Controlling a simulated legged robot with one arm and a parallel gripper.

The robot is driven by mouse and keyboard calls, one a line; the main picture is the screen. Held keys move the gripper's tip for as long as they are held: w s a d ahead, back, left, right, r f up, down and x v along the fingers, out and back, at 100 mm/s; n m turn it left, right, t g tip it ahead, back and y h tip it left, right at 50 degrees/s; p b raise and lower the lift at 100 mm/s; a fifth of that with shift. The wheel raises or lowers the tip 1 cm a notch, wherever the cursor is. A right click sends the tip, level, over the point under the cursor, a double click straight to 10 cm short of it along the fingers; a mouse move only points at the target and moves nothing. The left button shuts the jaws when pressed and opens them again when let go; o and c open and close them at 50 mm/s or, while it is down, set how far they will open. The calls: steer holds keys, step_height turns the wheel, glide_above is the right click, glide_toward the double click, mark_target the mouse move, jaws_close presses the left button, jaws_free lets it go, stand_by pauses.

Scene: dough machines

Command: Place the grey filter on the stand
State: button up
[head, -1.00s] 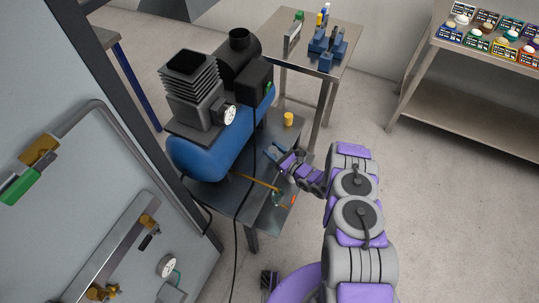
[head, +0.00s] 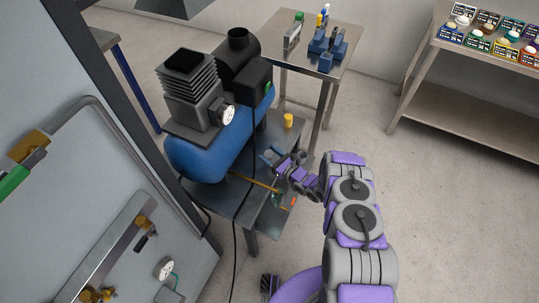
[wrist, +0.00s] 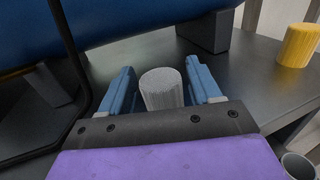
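The grey filter (wrist: 163,90) is a light grey, ridged cylinder standing upright on the dark shelf under the blue tank, seen in the wrist view. My gripper (wrist: 162,73) has its two blue fingers apart, one on each side of the filter, with a visible gap on both sides. In the head view my gripper (head: 269,156) is low beside the compressor, and I cannot make out the grey filter there. I cannot tell for sure which thing is the stand.
A yellow ridged cylinder (wrist: 299,45) stands to the right on the same shelf; it also shows in the head view (head: 288,120). The blue compressor tank (head: 205,150) is close behind my gripper. A black cable (head: 248,170) hangs nearby. A steel table (head: 300,65) with blue fixtures stands behind.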

steer(key=shift+o, duration=0.9)
steer(key=shift+r, duration=0.15)
